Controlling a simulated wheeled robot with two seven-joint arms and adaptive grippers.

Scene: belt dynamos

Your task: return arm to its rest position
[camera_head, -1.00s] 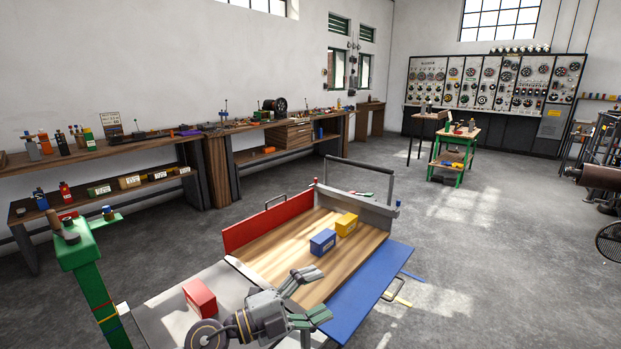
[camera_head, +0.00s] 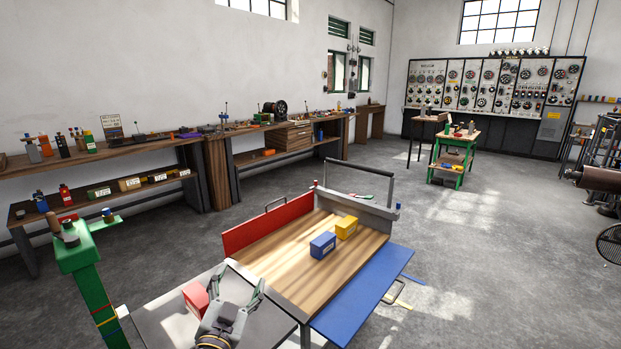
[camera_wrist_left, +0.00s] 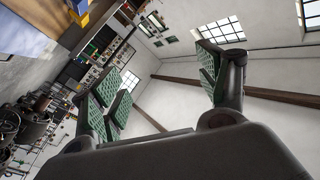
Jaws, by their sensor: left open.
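My left gripper (camera_head: 236,287) is open and empty in the head view, above the grey surface at the near end of the wooden-topped table. Its green-padded fingers stand wide apart in the left wrist view (camera_wrist_left: 165,85), with walls, windows and ceiling beyond them. A red box (camera_head: 196,298) sits just left of the gripper and is partly hidden by it. My right gripper is not in view.
A blue box (camera_head: 322,245) and a yellow box (camera_head: 346,227) stand on the wooden tabletop (camera_head: 290,257). A red panel (camera_head: 262,227) and a blue panel (camera_head: 362,290) flank it. A green post (camera_head: 95,295) stands at left. Open floor lies to the right.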

